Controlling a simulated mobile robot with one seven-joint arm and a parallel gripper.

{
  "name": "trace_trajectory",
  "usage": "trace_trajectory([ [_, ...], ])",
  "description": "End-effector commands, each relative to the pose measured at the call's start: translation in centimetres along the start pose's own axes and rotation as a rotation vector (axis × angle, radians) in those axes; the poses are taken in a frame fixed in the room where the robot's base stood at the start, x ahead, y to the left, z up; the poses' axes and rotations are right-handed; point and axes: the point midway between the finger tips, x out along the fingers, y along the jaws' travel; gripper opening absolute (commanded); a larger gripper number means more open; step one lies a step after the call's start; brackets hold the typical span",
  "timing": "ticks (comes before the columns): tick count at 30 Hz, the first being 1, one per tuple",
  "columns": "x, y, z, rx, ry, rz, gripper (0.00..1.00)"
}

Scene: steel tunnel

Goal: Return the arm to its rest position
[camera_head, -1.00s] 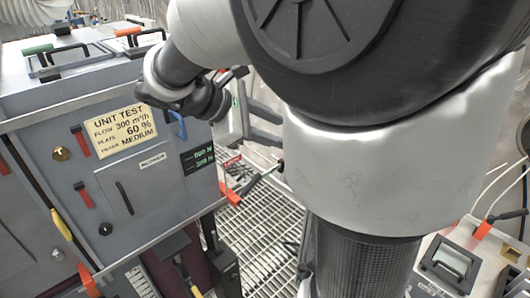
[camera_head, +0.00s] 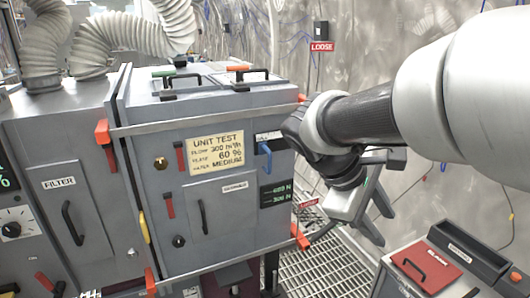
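My arm comes in from the right edge and reaches left, in front of the back wall. My gripper (camera_head: 384,228) hangs at its end, to the right of the grey test cabinet (camera_head: 222,235). Its white body shows, with two dark fingers pointing down and to the right. The fingers stand apart, with no object seen between them. It appears clear of the cabinet, though the exact gap cannot be judged.
The cabinet has black handles, orange corners and a "UNIT TEST" sign (camera_head: 217,151). Ribbed hoses (camera_head: 100,42) rise at upper left. A grey box with a red panel (camera_head: 427,267) stands at lower right. Grating floor (camera_head: 322,270) shows between cabinet and box.

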Motion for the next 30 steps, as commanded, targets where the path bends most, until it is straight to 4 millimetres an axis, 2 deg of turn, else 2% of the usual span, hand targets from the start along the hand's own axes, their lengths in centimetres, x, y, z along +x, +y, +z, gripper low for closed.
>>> trace_trajectory([
  [2, -0.5, -0.1, 0.3, 0.018, 0.014, -0.009, 0.38],
  [5, -2.4, -0.9, 1.3, 0.118, 0.088, -0.061, 0.38],
  [9, -7.2, -3.2, 2.8, 0.388, 0.28, -0.199, 0.38],
  [12, -10.6, -4.8, 3.1, 0.588, 0.412, -0.3, 0.38],
  [16, -13.8, -5.8, 3.0, 0.784, 0.538, -0.398, 0.38],
  [20, -15.1, -6.3, 2.8, 0.876, 0.596, -0.448, 0.38],
  [30, -15.1, -6.5, 2.6, 0.886, 0.601, -0.456, 0.38],
])
